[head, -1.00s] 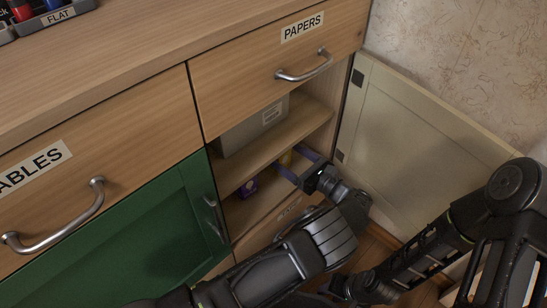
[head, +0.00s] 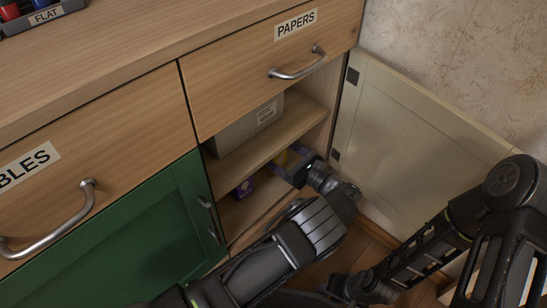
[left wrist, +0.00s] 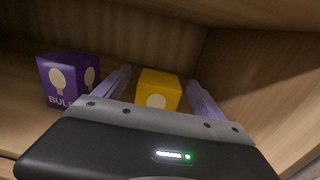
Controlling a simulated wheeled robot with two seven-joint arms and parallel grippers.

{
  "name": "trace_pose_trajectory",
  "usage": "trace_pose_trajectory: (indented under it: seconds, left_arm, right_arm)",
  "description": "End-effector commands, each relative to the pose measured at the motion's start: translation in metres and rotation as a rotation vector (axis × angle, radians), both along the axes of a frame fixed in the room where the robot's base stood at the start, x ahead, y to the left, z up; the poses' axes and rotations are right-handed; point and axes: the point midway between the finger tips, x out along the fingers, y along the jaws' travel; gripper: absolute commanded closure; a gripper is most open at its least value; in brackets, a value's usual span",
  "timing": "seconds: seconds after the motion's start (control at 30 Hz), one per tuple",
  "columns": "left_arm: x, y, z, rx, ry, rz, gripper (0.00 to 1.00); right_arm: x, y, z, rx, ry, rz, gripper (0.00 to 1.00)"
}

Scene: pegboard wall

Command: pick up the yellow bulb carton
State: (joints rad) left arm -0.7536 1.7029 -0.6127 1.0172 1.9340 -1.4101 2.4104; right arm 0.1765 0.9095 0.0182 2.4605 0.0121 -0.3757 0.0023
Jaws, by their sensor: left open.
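My left gripper (left wrist: 158,90) is open, a finger on each side of the carton; I see no clear contact. It also shows in the head view (head: 292,163), reaching in from the front.
A purple bulb box (left wrist: 68,80) stands left of the left gripper, on the same shelf; it also shows in the head view (head: 245,187). A grey labelled bin (head: 245,127) sits on the shelf above. The cabinet's side wall (left wrist: 262,85) is close on the right. The cream door (head: 415,140) stands open.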

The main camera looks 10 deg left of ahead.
Motion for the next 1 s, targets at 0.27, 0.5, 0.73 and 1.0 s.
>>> trace_pose_trajectory:
  seconds: [0.27, 0.5, 0.73, 1.0]
  left_arm:
    - [0.014, 0.024, -0.003, 0.002, -0.001, 0.001, 0.2]
    - [0.027, 0.044, 0.0, 0.0, 0.0, 0.001, 0.2]
    - [0.027, 0.045, 0.001, 0.0, 0.0, 0.0, 0.2]
    - [0.027, 0.044, 0.001, 0.0, 0.0, 0.0, 0.2]
  right_arm:
    - [0.002, -0.001, -0.012, 0.002, -0.001, -0.001, 0.64]
    - [0.003, -0.001, -0.016, 0.003, -0.002, -0.002, 0.64]
    - [0.003, -0.001, -0.016, 0.003, -0.002, -0.002, 0.64]
    - [0.003, -0.001, -0.016, 0.003, -0.002, -0.002, 0.64]
